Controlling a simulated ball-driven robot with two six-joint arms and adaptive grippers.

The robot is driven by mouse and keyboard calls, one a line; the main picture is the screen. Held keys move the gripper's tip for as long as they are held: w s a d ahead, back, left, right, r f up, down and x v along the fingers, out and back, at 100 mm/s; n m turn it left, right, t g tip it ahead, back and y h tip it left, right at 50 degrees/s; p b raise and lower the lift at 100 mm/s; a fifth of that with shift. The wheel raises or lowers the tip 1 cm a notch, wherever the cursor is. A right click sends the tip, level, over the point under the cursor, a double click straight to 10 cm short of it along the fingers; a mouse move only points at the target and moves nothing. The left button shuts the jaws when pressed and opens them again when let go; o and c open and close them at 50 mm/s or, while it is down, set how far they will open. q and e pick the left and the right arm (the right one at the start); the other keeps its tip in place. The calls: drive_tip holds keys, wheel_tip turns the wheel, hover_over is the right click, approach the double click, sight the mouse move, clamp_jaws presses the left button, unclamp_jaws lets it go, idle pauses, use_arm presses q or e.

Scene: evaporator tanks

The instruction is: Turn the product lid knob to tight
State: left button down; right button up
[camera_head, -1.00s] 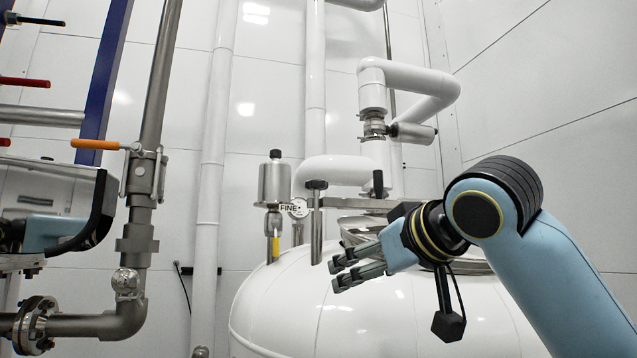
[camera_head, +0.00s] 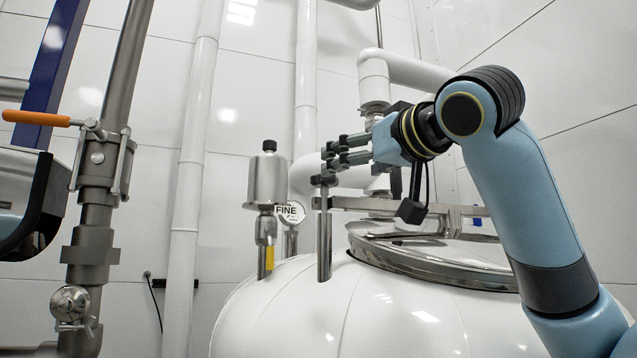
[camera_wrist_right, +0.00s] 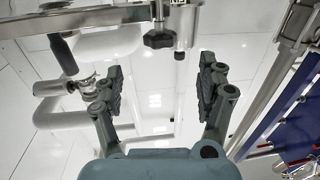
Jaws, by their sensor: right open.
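The product lid (camera_head: 430,255) is a round steel-rimmed cover on top of the white tank, with a steel bar (camera_head: 365,204) across it. A dark knob (camera_head: 323,180) tops the steel post at the bar's left end. In the right wrist view the knob (camera_wrist_right: 158,40) shows dark and lobed, beyond the fingers near the top. My right gripper (camera_head: 330,152) is open and empty, its fingertips just above the knob in the head view. In the wrist view its fingers (camera_wrist_right: 160,88) are wide apart, with the knob not between them. My left gripper is not in view.
A steel vessel with a black cap (camera_head: 268,178) and a "FINE" tag (camera_head: 286,210) stand just left of the post. A dark handle (camera_wrist_right: 62,52) sticks out from the bar. White pipes (camera_head: 305,100) rise behind. A steel pipe with an orange-handled valve (camera_head: 38,118) is at left.

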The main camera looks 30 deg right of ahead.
sight(324, 185)
drive_tip(key=w, duration=0.6)
drive_tip(key=w+d+p, duration=0.1)
drive_tip(key=w, duration=0.1)
drive_tip(key=shift+w, duration=0.4)
drive_tip(key=shift+w+d, duration=0.1)
drive_tip(key=shift+w, duration=0.25)
drive_tip(key=c, duration=1.2)
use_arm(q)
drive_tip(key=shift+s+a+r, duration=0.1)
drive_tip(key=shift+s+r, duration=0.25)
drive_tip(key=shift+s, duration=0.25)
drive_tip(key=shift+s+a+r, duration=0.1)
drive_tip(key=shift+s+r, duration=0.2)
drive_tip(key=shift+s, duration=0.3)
use_arm(e)
drive_tip(key=shift+o, duration=0.2)
